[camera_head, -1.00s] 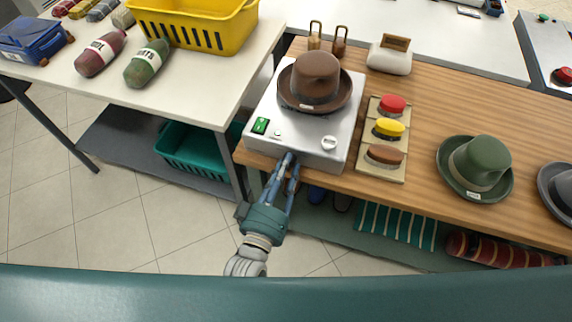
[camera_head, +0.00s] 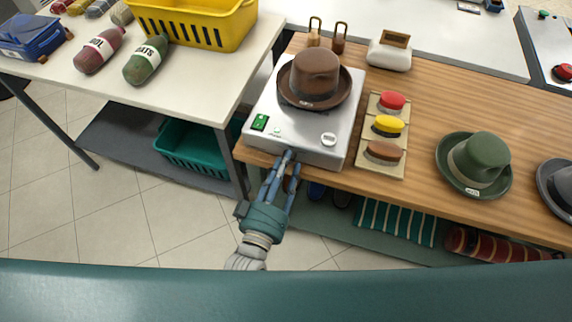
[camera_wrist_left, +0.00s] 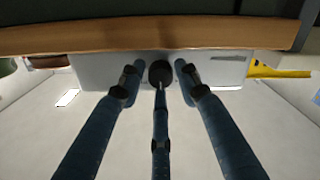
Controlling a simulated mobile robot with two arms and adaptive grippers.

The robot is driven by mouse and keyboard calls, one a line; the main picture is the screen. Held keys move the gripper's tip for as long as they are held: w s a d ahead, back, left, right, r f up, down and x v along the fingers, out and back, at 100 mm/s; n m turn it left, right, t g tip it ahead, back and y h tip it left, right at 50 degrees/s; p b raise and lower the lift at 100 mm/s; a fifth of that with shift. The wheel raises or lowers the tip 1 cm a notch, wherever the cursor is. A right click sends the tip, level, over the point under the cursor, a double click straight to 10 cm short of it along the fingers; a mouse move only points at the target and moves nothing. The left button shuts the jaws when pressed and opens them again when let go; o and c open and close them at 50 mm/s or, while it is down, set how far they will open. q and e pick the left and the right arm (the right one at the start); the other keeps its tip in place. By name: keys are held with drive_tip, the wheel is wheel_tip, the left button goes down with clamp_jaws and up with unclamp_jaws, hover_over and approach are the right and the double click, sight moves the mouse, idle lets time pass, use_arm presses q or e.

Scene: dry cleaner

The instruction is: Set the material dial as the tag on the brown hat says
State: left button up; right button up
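The brown hat (camera_head: 316,75) sits on top of a silver box-shaped machine (camera_head: 350,120). A small pale tag shows low on its front; its writing is too small to read. My left gripper (camera_head: 286,158) is at the machine's front edge. In the left wrist view, its fingers (camera_wrist_left: 158,80) are spread apart around a dark round knob (camera_wrist_left: 160,73) on the machine's front. I cannot tell whether they touch it. The knob is hidden in the head view and its setting cannot be read. My right gripper is not in view.
The machine's top has a green switch (camera_head: 259,122) and a white round part (camera_head: 329,139). Red, yellow and brown pads stand on a beige board (camera_head: 394,170) beside it. A green hat (camera_head: 478,160) and a grey hat lie farther right. A yellow basket (camera_head: 240,15) stands on the left table.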

use_arm(q)
drive_tip(key=v, duration=1.1)
drive_tip(key=shift+s, duration=0.35)
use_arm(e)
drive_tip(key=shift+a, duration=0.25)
use_arm(q)
drive_tip(key=shift+a, duration=0.1)
drive_tip(key=s+a+f+m+g+y, duration=0.1)
drive_tip(key=s+a+f+g, duration=0.15)
drive_tip(key=f, duration=0.85)
drive_tip(key=s+a+f+m+g+y, duration=0.1)
drive_tip(key=s+a+f+g, duration=0.15)
drive_tip(key=f, duration=0.85)
drive_tip(key=s+a+f+m+g, duration=0.2)
drive_tip(key=s+f+g, duration=0.15)
drive_tip(key=f, duration=0.65)
drive_tip(key=s+a+f+g+y, duration=0.1)
drive_tip(key=s+a+f+g, duration=0.3)
drive_tip(key=s+a+f, duration=0.2)
drive_tip(key=s+a+f+g+y, duration=0.2)
drive_tip(key=s+a+f, duration=0.4)
drive_tip(key=s+f, duration=0.4)
drive_tip(key=s+g, duration=0.1)
drive_tip(key=s, duration=0.2)
drive_tip(key=shift+a+m+g+y, duration=0.3)
drive_tip(key=shift+a+m+g, duration=0.05)
drive_tip(key=shift+a+m, duration=0.05)
